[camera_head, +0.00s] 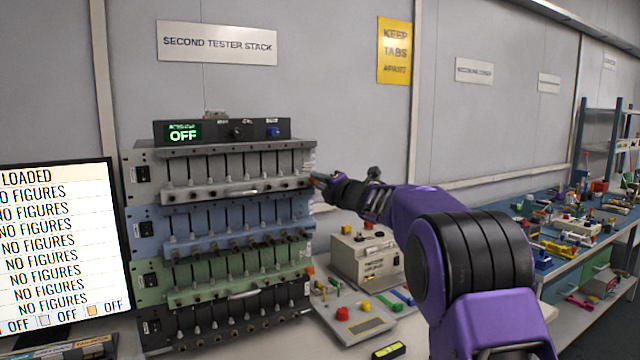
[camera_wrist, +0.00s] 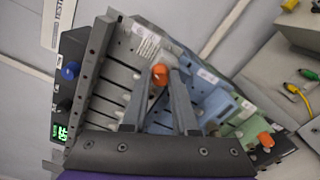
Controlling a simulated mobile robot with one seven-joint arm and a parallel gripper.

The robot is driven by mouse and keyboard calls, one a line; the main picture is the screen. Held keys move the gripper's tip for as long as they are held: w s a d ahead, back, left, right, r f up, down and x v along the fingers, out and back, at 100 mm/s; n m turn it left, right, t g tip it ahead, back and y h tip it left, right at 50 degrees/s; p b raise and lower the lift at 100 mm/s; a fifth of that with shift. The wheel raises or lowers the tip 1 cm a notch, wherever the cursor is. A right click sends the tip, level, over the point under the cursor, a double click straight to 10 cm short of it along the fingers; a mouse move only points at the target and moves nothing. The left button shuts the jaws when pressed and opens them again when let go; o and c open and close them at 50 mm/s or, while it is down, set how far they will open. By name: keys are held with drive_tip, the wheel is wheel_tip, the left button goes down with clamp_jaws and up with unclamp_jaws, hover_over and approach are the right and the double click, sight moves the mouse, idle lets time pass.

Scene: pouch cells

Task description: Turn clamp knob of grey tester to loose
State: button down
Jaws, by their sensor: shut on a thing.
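The grey tester (camera_head: 145,178) is the top rack unit of the stack, under a black control box. My gripper (camera_head: 318,181) reaches its right end from the right. In the wrist view my gripper (camera_wrist: 160,82) has its fingertips closed on the orange clamp knob (camera_wrist: 159,74) at the end of the grey tester (camera_wrist: 108,70). The sides of the knob are covered by the fingers, and I cannot read its turn position. In the head view the knob is mostly hidden by my gripper.
Below are the blue tester (camera_head: 150,222) and green tester (camera_head: 152,275), the green one with its own orange knob (camera_head: 309,270). The control box (camera_head: 262,130) reads OFF. A beige box (camera_head: 362,262) stands right of the stack. A monitor (camera_head: 60,245) is at left.

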drive_tip(key=c, duration=0.7)
unclamp_jaws()
drive_tip(key=v, duration=1.7)
drive_tip(key=shift+s+d, duration=0.15)
drive_tip(key=shift+s, duration=0.05)
